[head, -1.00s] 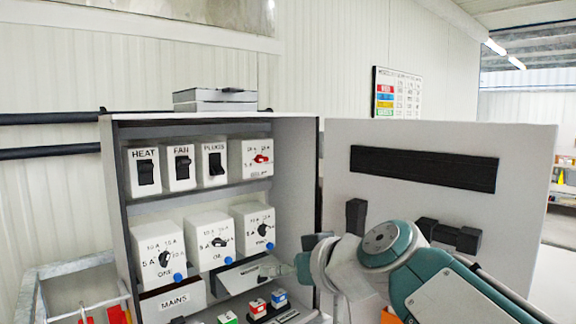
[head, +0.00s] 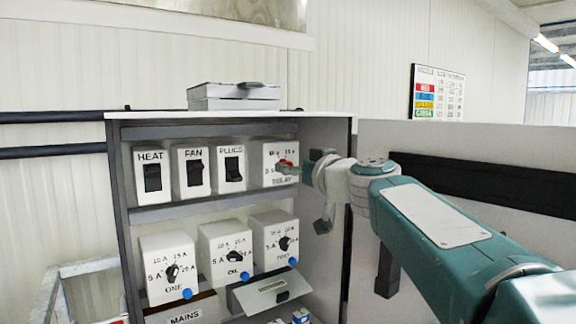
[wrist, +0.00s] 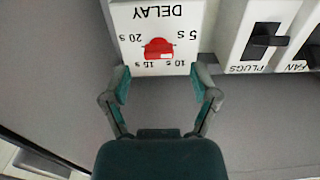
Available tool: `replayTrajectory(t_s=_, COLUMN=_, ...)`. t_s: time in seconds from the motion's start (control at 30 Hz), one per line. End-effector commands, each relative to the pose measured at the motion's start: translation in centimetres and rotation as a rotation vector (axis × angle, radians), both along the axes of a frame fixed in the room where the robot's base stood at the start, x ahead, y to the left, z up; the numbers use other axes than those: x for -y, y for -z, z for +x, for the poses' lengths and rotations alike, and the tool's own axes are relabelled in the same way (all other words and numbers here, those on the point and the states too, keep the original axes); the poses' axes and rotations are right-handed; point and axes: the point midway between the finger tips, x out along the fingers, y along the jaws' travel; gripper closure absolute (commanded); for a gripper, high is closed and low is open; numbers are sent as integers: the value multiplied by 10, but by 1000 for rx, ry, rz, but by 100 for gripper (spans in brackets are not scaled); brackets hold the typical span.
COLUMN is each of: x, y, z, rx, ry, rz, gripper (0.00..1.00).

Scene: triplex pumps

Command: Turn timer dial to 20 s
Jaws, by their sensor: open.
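The timer dial is a red knob (head: 287,168) on the white DELAY box (head: 270,152) at the right end of the cabinet's upper shelf. In the wrist view the red knob (wrist: 158,49) appears upside down, ringed by marks for 5 s, 10 s, 15 s and 20 s. I cannot tell surely which mark it points to. My gripper (wrist: 160,78) is open and empty, its two fingertips apart just short of the knob, not around it. In the head view my gripper (head: 303,166) is beside the DELAY box and partly hides its face.
The PLUGS (head: 231,170), FAN (head: 192,170) and HEAT (head: 152,174) switches stand left of the DELAY box. Below are dial boxes with black knobs (head: 285,243). The cabinet's side wall (head: 335,215) and open door (head: 440,145) are close to my arm.

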Motion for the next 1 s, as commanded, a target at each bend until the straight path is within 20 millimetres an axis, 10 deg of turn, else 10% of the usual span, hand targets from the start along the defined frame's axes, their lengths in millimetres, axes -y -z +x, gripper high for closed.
replayTrajectory(t_s=0.5, x=-17, y=1, z=21, rx=-1, ry=0, rz=-3, gripper=23)
replayTrajectory(t_s=0.7, x=-16, y=0, z=21, rx=0, ry=0, rz=-1, gripper=100)
replayTrajectory(t_s=1.0, x=-17, y=1, z=21, rx=-6, ry=0, rz=6, gripper=100)
